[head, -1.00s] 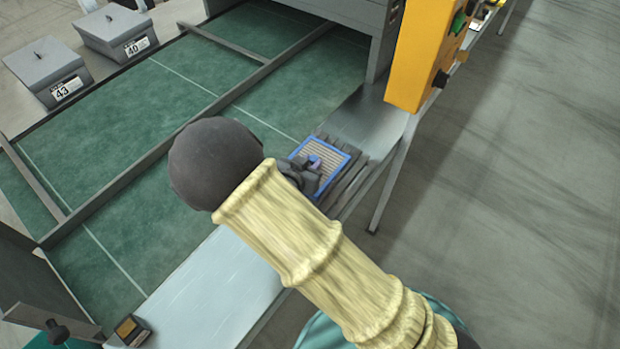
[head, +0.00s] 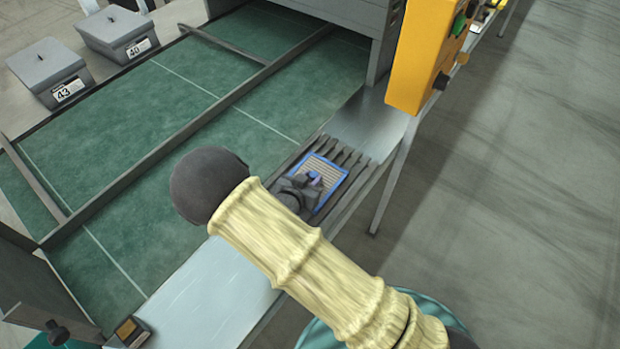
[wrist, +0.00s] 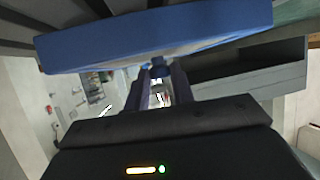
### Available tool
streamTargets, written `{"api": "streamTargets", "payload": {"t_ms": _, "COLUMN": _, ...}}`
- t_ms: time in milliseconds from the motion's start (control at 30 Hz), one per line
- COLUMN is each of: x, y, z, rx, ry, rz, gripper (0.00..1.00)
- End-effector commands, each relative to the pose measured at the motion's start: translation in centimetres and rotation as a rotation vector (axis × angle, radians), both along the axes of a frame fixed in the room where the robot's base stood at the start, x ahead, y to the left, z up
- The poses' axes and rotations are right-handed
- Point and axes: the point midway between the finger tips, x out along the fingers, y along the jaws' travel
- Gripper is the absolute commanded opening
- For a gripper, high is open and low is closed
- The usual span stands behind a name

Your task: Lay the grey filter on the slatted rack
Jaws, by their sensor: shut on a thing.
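The filter (head: 331,179) is a flat panel with a grey pleated face, a blue frame and a small blue-purple knob. In the head view it is over the slatted rack (head: 357,162), whose dark slats show around it. I cannot tell whether it touches the slats. My gripper (head: 309,181) is shut on the filter at its knob, partly hidden by my wrist. In the wrist view the filter's blue frame (wrist: 150,38) spans the top, just beyond the fingers (wrist: 157,76).
A bare metal plate (head: 368,124) lies beyond the rack, beside a yellow control box (head: 425,55). A pale bench strip (head: 215,290) lies nearer. The green conveyor (head: 200,110) runs at left, with lidded grey bins (head: 48,72) at its far side.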

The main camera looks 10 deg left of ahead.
Motion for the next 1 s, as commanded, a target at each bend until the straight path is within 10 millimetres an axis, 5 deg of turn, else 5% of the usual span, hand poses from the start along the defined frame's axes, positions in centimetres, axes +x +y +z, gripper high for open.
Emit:
{"api": "streamTargets", "payload": {"t_ms": 233, "x": 0.0, "y": 0.0, "z": -0.3, "rx": 0.0, "ry": 0.0, "rz": 0.0, "gripper": 0.0}}
{"api": "streamTargets", "payload": {"t_ms": 267, "x": 0.0, "y": 0.0, "z": -0.2, "rx": 0.0, "ry": 0.0, "rz": 0.0, "gripper": 0.3}}
{"api": "streamTargets", "payload": {"t_ms": 367, "x": 0.0, "y": 0.0, "z": -0.2, "rx": 0.0, "ry": 0.0, "rz": 0.0, "gripper": 0.46}}
{"api": "streamTargets", "payload": {"t_ms": 733, "x": -0.1, "y": 0.1, "z": 0.2, "rx": 0.001, "ry": 0.001, "rz": 0.001, "gripper": 0.46}}
{"api": "streamTargets", "payload": {"t_ms": 1000, "x": -3.6, "y": 0.8, "z": 1.8, "rx": 0.002, "ry": 0.001, "rz": 0.004, "gripper": 0.46}}
